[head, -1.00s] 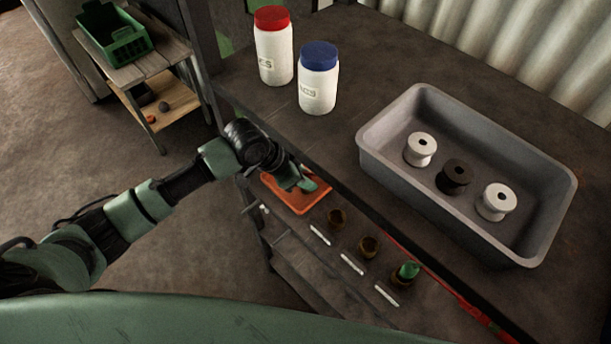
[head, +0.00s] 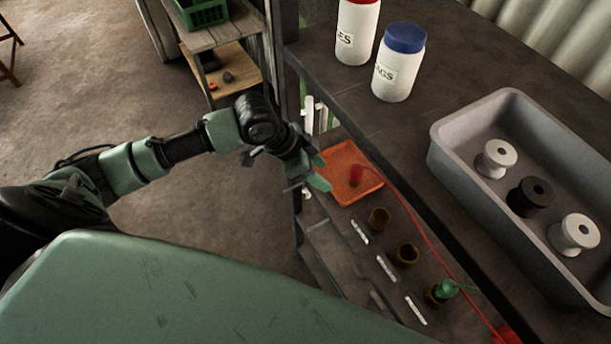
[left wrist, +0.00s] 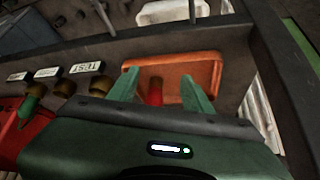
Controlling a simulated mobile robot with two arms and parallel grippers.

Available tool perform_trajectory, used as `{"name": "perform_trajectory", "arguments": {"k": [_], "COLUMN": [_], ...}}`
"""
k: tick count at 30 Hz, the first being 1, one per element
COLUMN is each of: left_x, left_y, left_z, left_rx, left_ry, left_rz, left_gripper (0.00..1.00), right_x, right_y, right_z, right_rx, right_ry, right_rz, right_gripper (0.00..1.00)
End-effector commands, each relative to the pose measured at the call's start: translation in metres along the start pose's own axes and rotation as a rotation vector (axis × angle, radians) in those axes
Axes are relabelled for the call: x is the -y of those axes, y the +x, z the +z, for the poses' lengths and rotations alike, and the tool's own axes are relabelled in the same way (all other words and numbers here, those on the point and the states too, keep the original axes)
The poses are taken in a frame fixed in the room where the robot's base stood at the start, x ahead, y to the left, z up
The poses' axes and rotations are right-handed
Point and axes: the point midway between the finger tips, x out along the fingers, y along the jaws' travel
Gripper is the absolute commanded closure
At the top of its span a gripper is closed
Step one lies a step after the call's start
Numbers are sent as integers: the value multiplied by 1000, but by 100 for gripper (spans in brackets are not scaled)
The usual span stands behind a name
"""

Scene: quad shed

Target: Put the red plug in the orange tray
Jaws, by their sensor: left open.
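The red plug (head: 357,174) stands in the orange tray (head: 338,191), with a red cable running from it to the lower right. My left gripper (head: 319,172) is open at the tray's left side, apart from the plug in the head view. In the left wrist view, the red plug (left wrist: 155,94) shows between the two spread fingers (left wrist: 160,82), with the orange tray (left wrist: 200,73) behind it. The plug's lower end is hidden there by my gripper. My right gripper is not in view.
Two brown sockets (head: 378,220) (head: 407,254) sit empty beside white labels; a green plug (head: 446,289) is in a third. The dark shelf above the tray bears a grey bin (head: 465,175) with spools and two white jars (head: 397,80). Open floor lies left.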

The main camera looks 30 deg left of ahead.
Motion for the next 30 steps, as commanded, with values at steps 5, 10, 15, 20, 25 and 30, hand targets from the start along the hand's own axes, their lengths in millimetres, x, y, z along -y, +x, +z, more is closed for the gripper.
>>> {"name": "perform_trajectory", "arguments": {"k": [5, 10, 15, 20, 25, 30], "left_x": [0, -1, -1, -1, -1, -5], "left_y": [-13, -20, -21, -20, -20, -17], "left_z": [26, 32, 32, 32, 32, 32], "left_rx": [3, 0, -1, -1, -1, -2], "left_ry": [-1, 0, 0, 0, 0, 0], "left_rz": [0, 1, 1, 1, 1, 4], "left_gripper": [50, 50, 50, 50, 50, 50], "right_x": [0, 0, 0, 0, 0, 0], "right_y": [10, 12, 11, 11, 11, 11], "right_z": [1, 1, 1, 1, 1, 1], "right_rx": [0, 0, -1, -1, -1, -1], "right_ry": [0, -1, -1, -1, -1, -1], "right_rz": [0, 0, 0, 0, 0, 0], "right_gripper": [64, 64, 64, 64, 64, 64]}}
